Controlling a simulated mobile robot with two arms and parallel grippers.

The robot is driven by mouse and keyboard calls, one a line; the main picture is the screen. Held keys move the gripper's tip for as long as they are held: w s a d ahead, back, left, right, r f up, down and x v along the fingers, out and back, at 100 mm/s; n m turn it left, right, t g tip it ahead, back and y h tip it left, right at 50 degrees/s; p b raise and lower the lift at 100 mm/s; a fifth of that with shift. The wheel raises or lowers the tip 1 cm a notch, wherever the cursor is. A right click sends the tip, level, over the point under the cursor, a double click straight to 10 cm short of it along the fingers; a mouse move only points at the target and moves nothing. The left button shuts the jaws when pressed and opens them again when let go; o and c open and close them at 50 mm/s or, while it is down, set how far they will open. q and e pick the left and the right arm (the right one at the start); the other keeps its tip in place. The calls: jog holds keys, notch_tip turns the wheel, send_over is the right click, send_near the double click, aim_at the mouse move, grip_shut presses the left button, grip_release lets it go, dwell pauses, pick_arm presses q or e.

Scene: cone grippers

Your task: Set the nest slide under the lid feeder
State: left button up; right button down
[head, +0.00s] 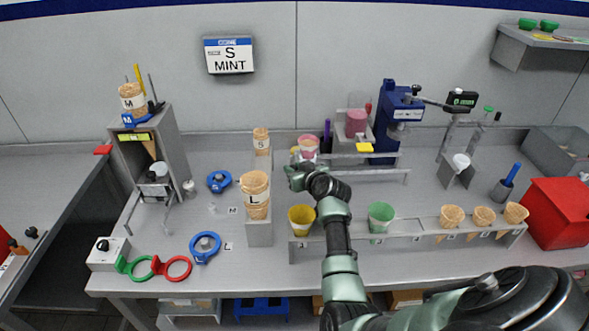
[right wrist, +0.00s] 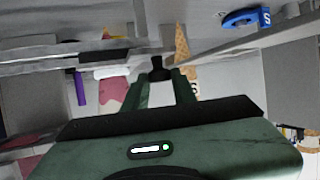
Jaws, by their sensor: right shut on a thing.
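In the head view my right gripper (head: 294,176) is at the near left end of the slide rails, just below a pink-and-white cup (head: 308,147). In the right wrist view its green fingers (right wrist: 164,88) are shut on a small black knob (right wrist: 156,64), which I take to be the nest slide's handle. The slide's body is mostly hidden. The pink cup (right wrist: 112,94) shows beside the fingers there. The lid feeder appears to be the grey stand with pink lids (head: 356,124), right of the cup along the rails. My left gripper is out of view.
The blue press (head: 397,125) stands behind the rails' right part. A cone holder with an S cone (head: 261,139) and an L cone (head: 256,197) is left of my gripper. A yellow cup (head: 301,219) and green cup (head: 381,217) stand in the front rack.

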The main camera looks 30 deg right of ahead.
dwell(0.8)
